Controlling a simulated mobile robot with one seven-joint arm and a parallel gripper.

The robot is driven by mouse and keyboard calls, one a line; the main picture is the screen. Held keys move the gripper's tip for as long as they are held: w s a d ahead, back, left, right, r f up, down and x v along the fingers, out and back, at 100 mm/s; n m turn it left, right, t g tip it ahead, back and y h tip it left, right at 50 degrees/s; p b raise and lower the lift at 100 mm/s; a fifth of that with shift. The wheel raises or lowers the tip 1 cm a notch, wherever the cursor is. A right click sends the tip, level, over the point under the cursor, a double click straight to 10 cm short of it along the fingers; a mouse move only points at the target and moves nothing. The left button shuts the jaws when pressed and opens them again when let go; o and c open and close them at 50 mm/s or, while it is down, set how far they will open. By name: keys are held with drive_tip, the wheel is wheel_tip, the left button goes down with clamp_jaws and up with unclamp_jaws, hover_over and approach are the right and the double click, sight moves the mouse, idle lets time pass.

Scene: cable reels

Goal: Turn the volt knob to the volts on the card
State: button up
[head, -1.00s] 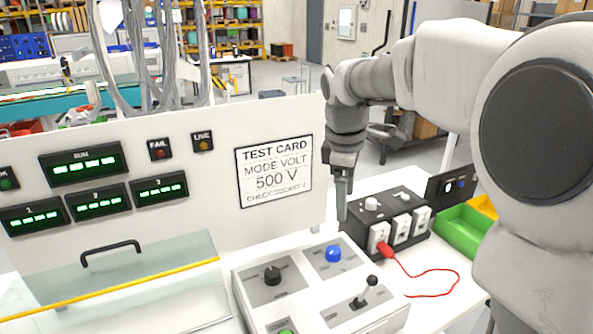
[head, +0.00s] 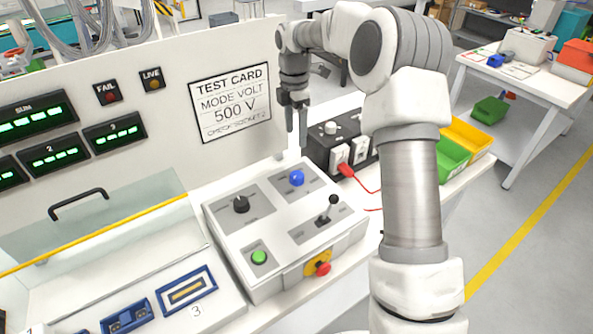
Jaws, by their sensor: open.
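The test card (head: 231,103) on the upright white panel reads "MODE VOLT", "500 V" and a smaller line, "CHECK SOCKET 2". On the sloped control box (head: 225,225) are a black knob (head: 241,204) at the left and a blue knob (head: 297,178) at the back right. Their scale marks are too small to read, so I cannot tell which is the volt knob. My gripper (head: 297,128) points down, open and empty, above and behind the blue knob, touching neither knob.
The box also bears a black lever (head: 328,211), a green button (head: 259,256) and a red stop button (head: 322,268). A black socket box (head: 325,142) with a red plug and cable (head: 346,170) stands behind. A clear guard with yellow edge (head: 95,235) is at left.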

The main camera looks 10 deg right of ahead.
sight(297, 174)
drive_tip(key=f, duration=1.4)
drive_tip(key=shift+s+p, duration=0.25)
drive_tip(key=shift+p, duration=0.15)
clamp_jaws()
